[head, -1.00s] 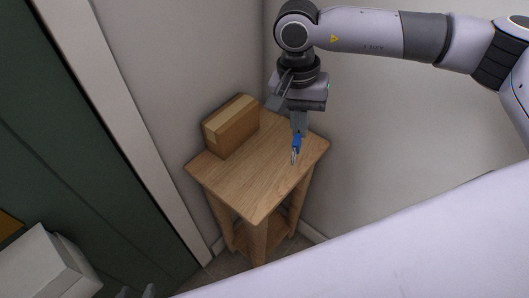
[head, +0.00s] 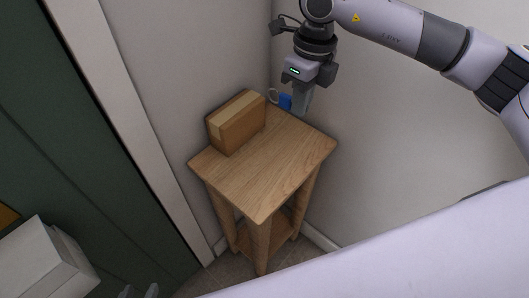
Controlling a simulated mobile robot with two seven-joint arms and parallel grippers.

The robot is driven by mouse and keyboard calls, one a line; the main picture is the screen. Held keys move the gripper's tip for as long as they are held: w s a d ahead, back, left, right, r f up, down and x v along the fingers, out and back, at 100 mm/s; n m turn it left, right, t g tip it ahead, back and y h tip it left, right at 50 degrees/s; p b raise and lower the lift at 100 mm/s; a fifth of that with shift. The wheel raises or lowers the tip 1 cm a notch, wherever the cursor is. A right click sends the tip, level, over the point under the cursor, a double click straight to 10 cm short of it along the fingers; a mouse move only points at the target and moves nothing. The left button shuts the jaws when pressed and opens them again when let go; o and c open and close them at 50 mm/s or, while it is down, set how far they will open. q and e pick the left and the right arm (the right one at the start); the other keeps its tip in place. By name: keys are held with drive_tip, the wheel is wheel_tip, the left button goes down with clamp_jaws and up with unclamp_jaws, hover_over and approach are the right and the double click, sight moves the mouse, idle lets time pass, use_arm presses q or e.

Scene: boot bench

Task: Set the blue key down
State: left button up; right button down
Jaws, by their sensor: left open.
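The blue key (head: 285,101) shows in the head view near the back corner of the small wooden table, with its ring or metal end (head: 273,96) pointing left. My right gripper (head: 297,104) comes down from above and appears shut on the blue key; its fingers partly hide it. The key seems to be above the table's back edge, but I cannot tell the exact gap. Only the fingertips of my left gripper (head: 140,292) show at the bottom edge, apart and empty, far from the table.
A brown cardboard box (head: 237,122) stands at the table's back left. The front and right of the wooden tabletop (head: 266,170) are clear. Walls close in behind and to the right. A white box (head: 45,262) is at lower left, near a dark green door (head: 85,150).

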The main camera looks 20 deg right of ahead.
drive_tip(key=m, duration=0.5)
drive_tip(key=m+h+b, duration=0.1)
drive_tip(key=m, duration=1.1)
hover_over(293, 165)
wheel_tip(293, 165, down, 15)
drive_tip(key=shift+s+a+f, duration=0.1)
drive_tip(key=shift+f, duration=2.45)
drive_tip(key=shift+b, duration=0.3)
drive_tip(key=c, duration=1.7)
unclamp_jaws()
drive_tip(key=shift+f, duration=0.15)
drive_tip(key=o, duration=0.4)
drive_tip(key=shift+c, duration=0.2)
